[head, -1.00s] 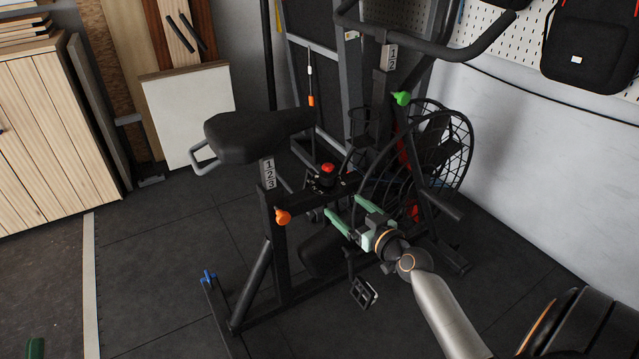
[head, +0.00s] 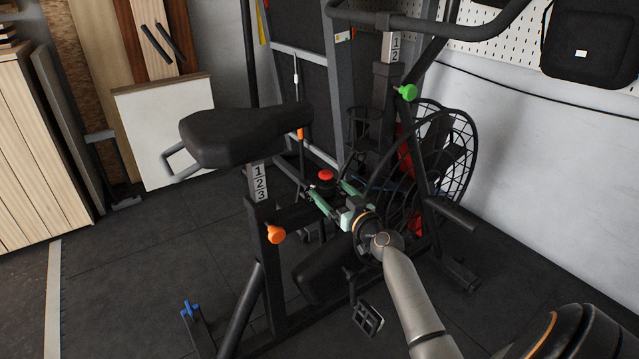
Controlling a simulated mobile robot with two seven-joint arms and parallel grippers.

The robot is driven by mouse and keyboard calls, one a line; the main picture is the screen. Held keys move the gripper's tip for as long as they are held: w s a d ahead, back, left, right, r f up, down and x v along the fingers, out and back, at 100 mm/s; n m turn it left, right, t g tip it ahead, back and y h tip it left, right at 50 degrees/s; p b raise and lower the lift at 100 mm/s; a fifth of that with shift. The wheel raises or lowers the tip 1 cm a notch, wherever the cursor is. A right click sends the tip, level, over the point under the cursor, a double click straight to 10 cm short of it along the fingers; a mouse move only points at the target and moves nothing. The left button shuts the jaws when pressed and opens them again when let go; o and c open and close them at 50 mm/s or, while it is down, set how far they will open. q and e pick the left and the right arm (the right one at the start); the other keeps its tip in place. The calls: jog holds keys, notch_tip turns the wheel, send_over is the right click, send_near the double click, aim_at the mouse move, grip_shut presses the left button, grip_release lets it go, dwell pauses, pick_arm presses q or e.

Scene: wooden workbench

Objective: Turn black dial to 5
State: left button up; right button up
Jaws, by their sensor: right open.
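A black dial with a red top (head: 326,175) sits on the frame of a black exercise bike, between the seat and the fan wheel. Its lower body is small and dark, and no number on it can be read. My right gripper (head: 327,188) has its green fingers spread, with the dial close to their tips. I cannot tell whether the fingers touch it. My left gripper is not in view.
The bike has a black seat (head: 243,135), an orange knob (head: 275,234), a green knob (head: 408,92) and a caged fan wheel (head: 455,150). Dark floor lies open at the left.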

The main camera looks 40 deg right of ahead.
jog(key=w+d+b, duration=0.1)
jog(key=w, duration=0.5)
jog(key=c, duration=1.4)
jog(key=shift+o, duration=0.2)
